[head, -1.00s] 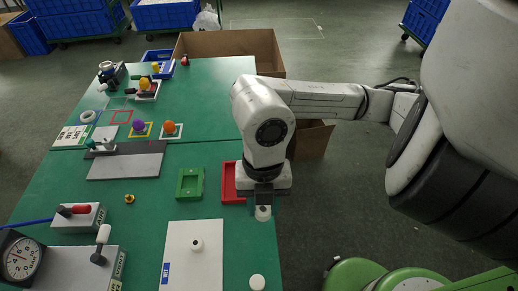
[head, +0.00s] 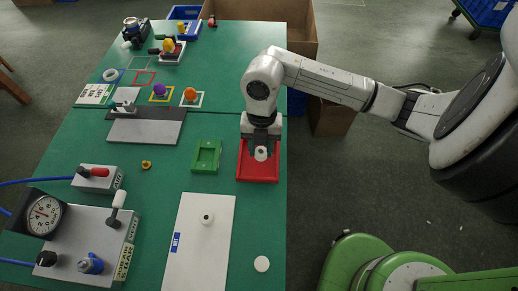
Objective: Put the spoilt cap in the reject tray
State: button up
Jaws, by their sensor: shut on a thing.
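My gripper (head: 261,153) points down over the red tray (head: 258,180) at the table's right edge. It is shut on a white cap (head: 261,154) with a dark mark on its face. The cap is over the tray's inside; I cannot tell if it touches the tray floor. The gripper and arm hide the tray's far part. A plain white disc (head: 262,264) lies on the table to the right of the board.
A green tray (head: 206,157) lies just left of the red tray. A grey plate (head: 146,132), a control box (head: 98,177) and a gauge unit (head: 85,240) stand further left.

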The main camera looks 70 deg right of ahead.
aim_at(259, 153)
jog(key=shift+w+d+f, duration=0.25)
jog(key=shift+f, duration=0.15)
jog(key=shift+w+d+f, duration=0.2)
jog(key=shift+f, duration=0.2)
jog(key=shift+d+f, duration=0.1)
jog(key=shift+f, duration=1.55)
jog(key=shift+f, duration=0.1)
jog(key=shift+f, duration=0.15)
jog(key=o, duration=1)
notch_tip(259, 153, up, 12)
jog(key=d, duration=0.1)
jog(key=shift+w+d+r, duration=0.2)
jog(key=shift+w+d, duration=0.15)
jog(key=shift+w, duration=0.05)
